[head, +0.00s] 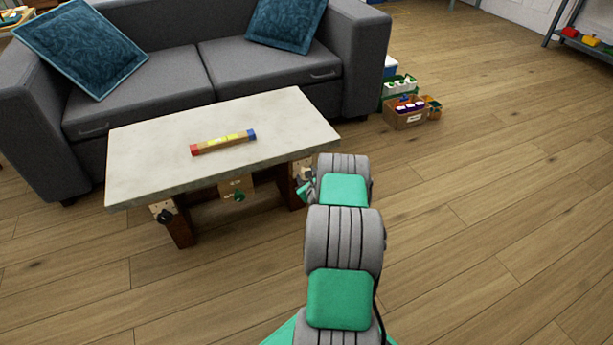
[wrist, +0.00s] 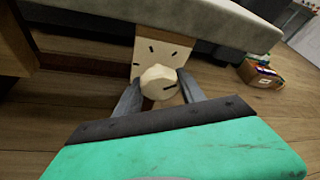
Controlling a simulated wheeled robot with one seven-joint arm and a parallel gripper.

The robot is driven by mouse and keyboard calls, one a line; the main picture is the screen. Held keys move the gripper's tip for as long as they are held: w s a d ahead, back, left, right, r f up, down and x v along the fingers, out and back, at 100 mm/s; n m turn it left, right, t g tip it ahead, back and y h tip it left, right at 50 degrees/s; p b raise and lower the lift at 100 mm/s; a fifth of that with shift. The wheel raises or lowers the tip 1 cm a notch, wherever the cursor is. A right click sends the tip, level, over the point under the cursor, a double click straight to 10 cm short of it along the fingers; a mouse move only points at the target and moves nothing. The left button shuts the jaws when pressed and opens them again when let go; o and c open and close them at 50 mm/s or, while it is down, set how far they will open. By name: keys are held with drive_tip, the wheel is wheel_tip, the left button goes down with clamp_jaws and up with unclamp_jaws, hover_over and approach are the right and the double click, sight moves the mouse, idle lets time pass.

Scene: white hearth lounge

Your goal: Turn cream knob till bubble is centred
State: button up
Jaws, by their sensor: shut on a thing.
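The cream knob (wrist: 158,80) shows in the wrist view in front of a pale plate (wrist: 172,48) with dark tick marks. It has a dark line on its face. My gripper (wrist: 159,88) is shut on the knob, one finger on each side. In the head view my gripper (head: 305,188) is at the table's right front leg, and my arm partly hides that spot. A spirit level (head: 222,142) with a red end, a blue end and a yellow middle lies on the pale tabletop (head: 150,165). Its bubble is too small to place.
A black knob (head: 165,215) is on the left front leg and a green knob (head: 239,196) is under the table's middle. A grey sofa (head: 270,75) stands behind. A cardboard box (head: 405,119) is on the floor to the right.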

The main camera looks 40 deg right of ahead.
drive_tip(key=n+h+b, duration=0.2)
drive_tip(key=n, duration=0.1)
drive_tip(key=shift+a+f, duration=0.1)
drive_tip(key=shift+f, duration=0.15)
drive_tip(key=shift+r+n+h+b, duration=0.1)
drive_tip(key=shift+n+h+b, duration=0.5)
drive_tip(key=shift+n+b, duration=0.55)
drive_tip(key=shift+t, duration=0.3)
drive_tip(key=o, duration=1.4)
drive_tip(key=p+v, duration=0.3)
drive_tip(key=v, duration=0.4)
drive_tip(key=shift+s+a+r, duration=0.1)
drive_tip(key=shift+s+a, duration=0.15)
drive_tip(key=shift+s, duration=0.05)
